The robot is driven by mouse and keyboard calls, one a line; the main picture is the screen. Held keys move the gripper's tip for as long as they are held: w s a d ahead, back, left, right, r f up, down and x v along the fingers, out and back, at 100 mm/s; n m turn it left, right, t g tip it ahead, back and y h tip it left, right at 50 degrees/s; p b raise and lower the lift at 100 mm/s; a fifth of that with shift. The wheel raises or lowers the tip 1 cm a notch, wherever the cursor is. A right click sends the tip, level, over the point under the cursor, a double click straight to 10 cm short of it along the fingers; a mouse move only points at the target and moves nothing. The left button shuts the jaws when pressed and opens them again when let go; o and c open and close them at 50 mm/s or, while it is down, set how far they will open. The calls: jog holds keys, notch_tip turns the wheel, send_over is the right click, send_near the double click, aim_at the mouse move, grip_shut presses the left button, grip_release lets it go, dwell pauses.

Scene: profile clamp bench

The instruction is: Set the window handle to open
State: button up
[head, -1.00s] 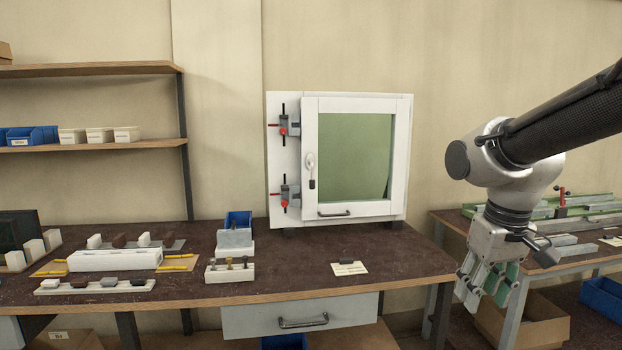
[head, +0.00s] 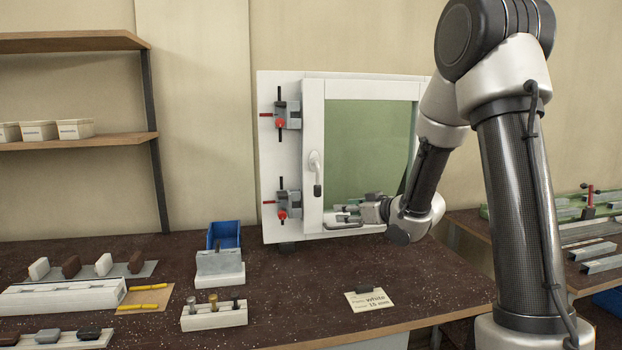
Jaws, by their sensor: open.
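The white window (head: 312,110) stands upright on the back of the bench, its sash closed against the frame as far as I can see. Its handle (head: 316,172) is on the left sash stile; a white rose sits on top and the grip hangs down with a dark end. My gripper (head: 345,214) is in front of the lower part of the window, pointing left, open. Its fingers are below and right of the handle, apart from it in the picture. The fingers overlap the grey bar pull (head: 344,226) on the bottom rail; I cannot tell if they touch it.
Two red-and-grey clamps (head: 286,115) (head: 287,205) sit on the board left of the window. A blue bin (head: 224,235), a peg block (head: 214,315) and a white label card (head: 369,302) are on the bench. The bench top before the window is mostly clear.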

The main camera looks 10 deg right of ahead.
aim_at(317, 184)
jog(key=a+r+n+t+y, duration=0.1)
jog(key=a+r+t+y, duration=0.1)
jog(key=a+r+y, duration=0.35)
jog(key=shift+h, duration=0.95)
jog(key=w, duration=0.2)
jog(key=w+a+r, duration=0.1)
jog(key=w, duration=0.1)
jog(key=w+a, duration=0.1)
jog(key=w, duration=0.1)
jog(key=shift+w+a+r, duration=0.15)
jog(key=shift+w+r, duration=0.25)
grip_shut()
